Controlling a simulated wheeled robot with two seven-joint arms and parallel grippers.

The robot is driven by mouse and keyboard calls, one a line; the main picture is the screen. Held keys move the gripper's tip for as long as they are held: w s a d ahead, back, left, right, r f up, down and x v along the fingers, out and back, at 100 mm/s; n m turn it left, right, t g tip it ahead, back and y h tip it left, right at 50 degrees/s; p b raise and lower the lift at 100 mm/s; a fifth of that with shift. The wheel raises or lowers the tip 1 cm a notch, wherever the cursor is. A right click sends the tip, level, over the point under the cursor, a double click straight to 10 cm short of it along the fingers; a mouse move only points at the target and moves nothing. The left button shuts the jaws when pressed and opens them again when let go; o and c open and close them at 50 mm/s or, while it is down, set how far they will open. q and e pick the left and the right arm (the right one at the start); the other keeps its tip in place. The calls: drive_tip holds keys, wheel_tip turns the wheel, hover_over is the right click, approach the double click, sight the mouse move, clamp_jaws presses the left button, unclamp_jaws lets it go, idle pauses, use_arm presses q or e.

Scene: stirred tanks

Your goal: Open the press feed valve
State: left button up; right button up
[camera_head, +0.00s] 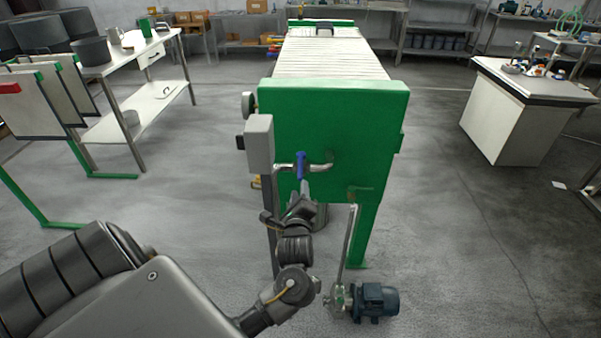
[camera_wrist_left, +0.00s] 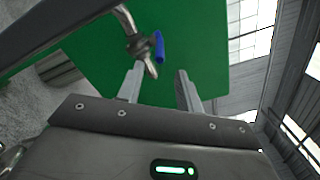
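The press feed valve is on a metal pipe (camera_head: 284,167) at the near end of the green filter press (camera_head: 330,125). Its blue lever handle (camera_head: 301,165) stands roughly upright in the head view. The blue handle (camera_wrist_left: 158,46) and the metal valve body (camera_wrist_left: 139,45) also show in the left wrist view. My left gripper (camera_head: 302,188) is just below the handle in the head view. In the left wrist view its two fingers (camera_wrist_left: 160,71) are apart, with the handle just beyond the tips and between their lines. Contact is not visible. My right gripper is out of view.
A grey box (camera_head: 259,142) on a post stands just left of the valve. A blue pump (camera_head: 375,301) with a pipe sits on the floor below right. A white table (camera_head: 150,92) stands at left and a white cabinet (camera_head: 505,125) at right. Open floor lies between.

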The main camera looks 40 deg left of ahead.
sight(301, 170)
use_arm(q)
drive_tip(key=x, duration=0.9)
drive_tip(key=shift+w+a, duration=0.2)
drive_tip(key=shift+w, duration=0.05)
clamp_jaws()
